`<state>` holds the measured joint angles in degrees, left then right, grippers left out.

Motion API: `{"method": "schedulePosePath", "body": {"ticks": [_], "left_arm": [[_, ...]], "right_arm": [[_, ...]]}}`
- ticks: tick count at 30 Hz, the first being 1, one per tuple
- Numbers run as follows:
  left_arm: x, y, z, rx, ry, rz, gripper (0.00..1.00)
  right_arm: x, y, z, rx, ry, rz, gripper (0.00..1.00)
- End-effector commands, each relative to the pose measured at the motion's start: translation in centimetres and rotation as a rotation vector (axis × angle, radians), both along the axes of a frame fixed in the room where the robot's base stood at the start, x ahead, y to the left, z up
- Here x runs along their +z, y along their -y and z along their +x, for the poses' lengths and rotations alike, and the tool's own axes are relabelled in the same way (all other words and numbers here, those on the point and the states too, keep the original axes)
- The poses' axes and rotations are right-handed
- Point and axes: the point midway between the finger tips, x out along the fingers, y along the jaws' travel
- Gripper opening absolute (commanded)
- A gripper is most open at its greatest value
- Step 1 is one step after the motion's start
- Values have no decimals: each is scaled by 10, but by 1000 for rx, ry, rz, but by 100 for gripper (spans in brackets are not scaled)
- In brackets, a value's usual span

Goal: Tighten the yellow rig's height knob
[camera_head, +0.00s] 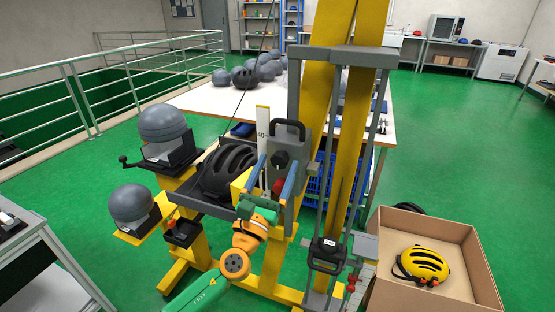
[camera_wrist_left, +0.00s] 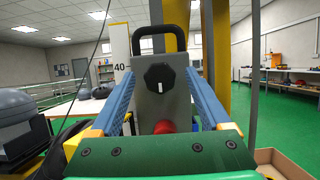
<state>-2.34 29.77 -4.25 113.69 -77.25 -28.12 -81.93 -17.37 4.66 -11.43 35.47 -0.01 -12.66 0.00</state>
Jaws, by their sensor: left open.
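The yellow rig (camera_head: 336,113) stands upright in the middle of the head view. My right gripper is out of view.
A white scale marked 40 (camera_head: 262,140) stands left of the plate. A black helmet (camera_head: 228,170) sits in a dark tray beside my gripper. Grey headforms (camera_head: 163,123) are at the left. A cardboard box (camera_head: 389,269) with a yellow helmet (camera_head: 423,264) is at the right.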

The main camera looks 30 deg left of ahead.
Motion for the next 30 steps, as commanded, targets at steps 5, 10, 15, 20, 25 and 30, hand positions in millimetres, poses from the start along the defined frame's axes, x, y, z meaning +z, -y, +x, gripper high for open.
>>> {"method": "schedulePosePath", "body": {"ticks": [5,10,15,20,25,30], "left_arm": [[2,-2,6,0,-2,-1,81],[2,-1,6,0,-2,-1,75],[1,-1,6,0,-2,-1,29],[2,-1,6,-1,-2,-2,0],[2,-1,6,-1,2,-18,0],[2,-1,6,-1,18,-85,0]], "right_arm": [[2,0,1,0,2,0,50],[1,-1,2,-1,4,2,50],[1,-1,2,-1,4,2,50],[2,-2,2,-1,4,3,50],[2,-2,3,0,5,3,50],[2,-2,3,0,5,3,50]]}}
